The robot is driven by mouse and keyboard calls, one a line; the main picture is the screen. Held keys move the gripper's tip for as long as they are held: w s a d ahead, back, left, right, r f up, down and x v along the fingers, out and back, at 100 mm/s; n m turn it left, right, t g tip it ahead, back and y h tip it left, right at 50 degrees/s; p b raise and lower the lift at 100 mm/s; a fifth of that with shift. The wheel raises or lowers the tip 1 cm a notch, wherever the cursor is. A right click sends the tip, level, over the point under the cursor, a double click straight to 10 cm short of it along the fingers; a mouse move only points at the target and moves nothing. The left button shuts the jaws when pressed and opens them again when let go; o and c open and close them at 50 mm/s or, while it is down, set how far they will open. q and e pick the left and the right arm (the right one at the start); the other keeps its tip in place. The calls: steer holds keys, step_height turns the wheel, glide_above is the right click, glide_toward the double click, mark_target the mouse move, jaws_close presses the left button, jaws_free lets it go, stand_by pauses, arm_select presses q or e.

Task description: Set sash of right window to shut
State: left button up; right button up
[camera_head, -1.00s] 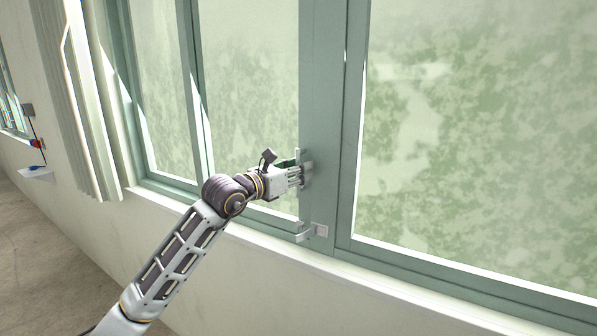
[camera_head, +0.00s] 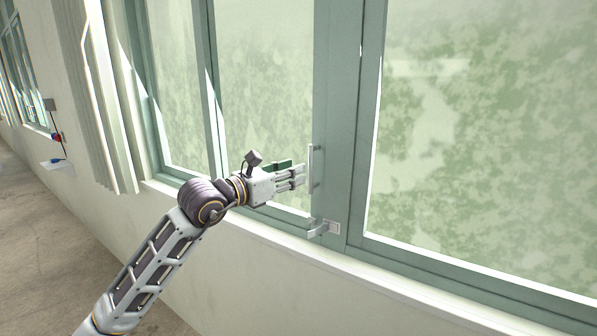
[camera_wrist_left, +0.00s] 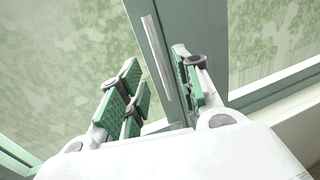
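The right window is a green-framed sash (camera_head: 340,120) with frosted, green-mottled glass. It looks about flush with the frame, but I cannot tell if it is fully shut. A pale vertical bar handle (camera_head: 315,167) is on its upright, and a small latch-like lever (camera_head: 325,229) sits lower down. My left gripper (camera_head: 292,178) is just left of the bar handle, apart from it. In the left wrist view the gripper (camera_wrist_left: 158,80) is open, its green-padded fingers spread, with the bar handle (camera_wrist_left: 157,55) beyond and between them. My right gripper is not in view.
A pale sill (camera_head: 400,290) runs below the window. A bunched white blind (camera_head: 105,110) hangs at the left. A small wall shelf (camera_head: 58,165) with a red-and-blue item is farther left. The floor (camera_head: 60,250) at lower left is clear.

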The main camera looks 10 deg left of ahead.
arm_select(q)
steer(key=shift+v, duration=2.1)
steer(key=shift+d, duration=0.15)
